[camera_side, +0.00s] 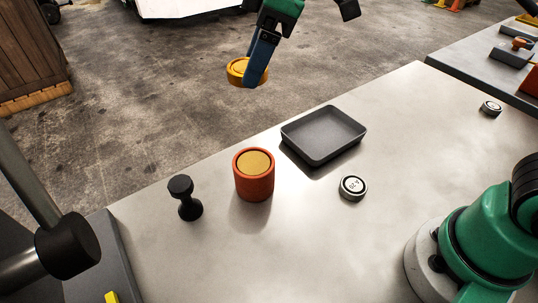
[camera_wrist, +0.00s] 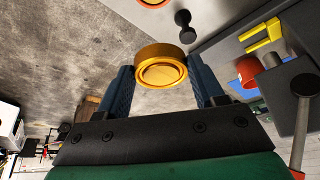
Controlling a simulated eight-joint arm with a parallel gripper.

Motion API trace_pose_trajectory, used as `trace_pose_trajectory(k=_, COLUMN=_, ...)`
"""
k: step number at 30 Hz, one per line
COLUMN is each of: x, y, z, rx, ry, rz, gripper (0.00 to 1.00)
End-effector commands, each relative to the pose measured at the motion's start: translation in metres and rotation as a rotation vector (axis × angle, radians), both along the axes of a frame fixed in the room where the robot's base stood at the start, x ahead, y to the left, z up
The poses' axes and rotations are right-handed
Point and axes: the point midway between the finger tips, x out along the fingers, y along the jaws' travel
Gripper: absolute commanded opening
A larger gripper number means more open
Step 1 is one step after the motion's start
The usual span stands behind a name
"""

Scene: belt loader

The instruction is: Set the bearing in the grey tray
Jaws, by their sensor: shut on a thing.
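My gripper (camera_wrist: 160,66) is shut on a round gold bearing (camera_wrist: 162,74), with one blue finger on each side of it. In the side view the bearing (camera_side: 236,70) is held in the air at the top, behind the table's far edge, with one finger partly covering it. The bearing has ring-shaped steps on its face. The shallow grey tray (camera_side: 323,136) lies empty on the table, to the right of and below the bearing in the side view. The tray is not seen in the wrist view.
A red-orange cylinder (camera_side: 253,177) with a gold top stands left of the tray. A black spool-shaped piece (camera_side: 186,199) is farther left. A small silver disc (camera_side: 352,188) lies in front of the tray, another (camera_side: 490,108) at the far right. The table (camera_side: 430,130) right of the tray is clear.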

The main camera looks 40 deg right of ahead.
Motion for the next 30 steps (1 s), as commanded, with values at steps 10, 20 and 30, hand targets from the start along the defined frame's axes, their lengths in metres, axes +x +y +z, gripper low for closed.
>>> trace_pose_trajectory(k=10, x=0.003, y=-0.006, z=0.038, rx=-0.002, ry=0.001, rz=-0.004, gripper=0.00)
trace_pose_trajectory(k=20, x=0.028, y=-0.111, z=0.008, rx=-0.015, ry=0.015, rz=-0.017, gripper=0.00)
trace_pose_trajectory(k=30, x=0.020, y=-0.188, z=-0.018, rx=0.000, ry=0.001, rz=0.000, gripper=0.00)
